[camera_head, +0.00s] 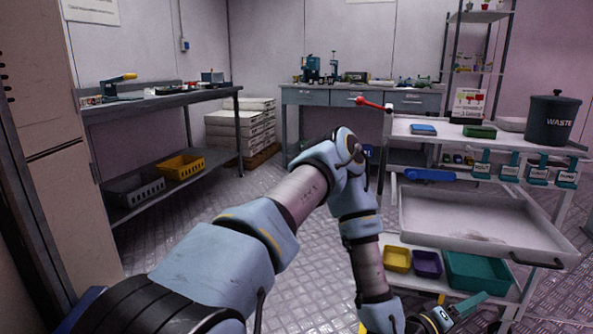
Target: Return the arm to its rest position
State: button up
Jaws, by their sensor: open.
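My arm reaches from the lower left to the middle of the head view, bends at a raised elbow, and hangs down beside the cart's left side. My gripper (462,308) is low at the bottom edge of the view, in front of the cart's lower shelf. It is partly cut off by the frame. It is open, and I see nothing held in it.
A white cart (401,127) stands at right, with its drawer (485,225) pulled out above my gripper. A waste bin (553,120) is on top. Yellow (397,259), purple (427,264) and green (480,272) bins sit below. A workbench (160,100) lines the left wall. Open floor lies between.

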jog(key=w+a+m+g+y, duration=0.1)
jog(key=w+a+m+y, duration=0.4)
jog(key=w+a+y, duration=0.75)
jog(key=w+a+r+n+y, duration=0.1)
jog(key=a+r, duration=0.3)
jog(key=a, duration=0.7)
jog(key=w+a+r+y, duration=0.1)
jog(key=w+a+r, duration=0.15)
jog(key=a, duration=0.95)
jog(key=s+a+r+n+g+y, duration=0.2)
jog(key=s+a+r+g, duration=0.1)
jog(key=s+a+r, duration=0.55)
notch_tip(320, 180, up, 22)
jog(key=a+p, duration=0.2)
jog(key=p, duration=2.1)
jog(key=shift+s+g+p, duration=0.3)
jog(key=shift+s+p, duration=0.1)
jog(key=shift+s, duration=0.05)
